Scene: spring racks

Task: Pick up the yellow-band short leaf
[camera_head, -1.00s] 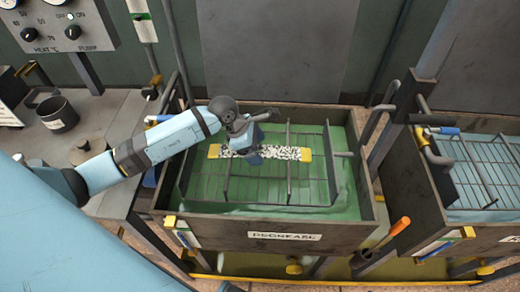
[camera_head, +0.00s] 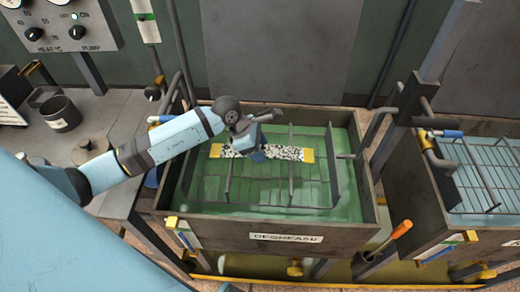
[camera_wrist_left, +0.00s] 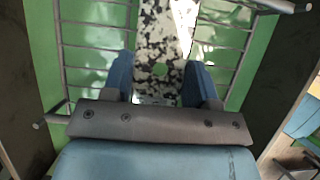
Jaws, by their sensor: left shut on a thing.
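The yellow-band short leaf (camera_head: 285,153) is a flat strip, speckled black and white, with a yellow band at each end. It lies across the wire rack in the degrease tank. My left gripper (camera_head: 257,155) is over its middle, coming down from above. In the left wrist view the speckled leaf (camera_wrist_left: 157,45) runs between the two blue fingers of my left gripper (camera_wrist_left: 160,85), one on each side, and a small green spot shows on it. The left gripper is shut on the leaf. My right gripper is not in view.
The degrease tank (camera_head: 288,237) holds green liquid and the wire rack (camera_head: 290,195), whose upright posts stand around the leaf. A second tank with a rack (camera_head: 480,175) stands at the right. A dark cup (camera_head: 60,114) stands on the left bench.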

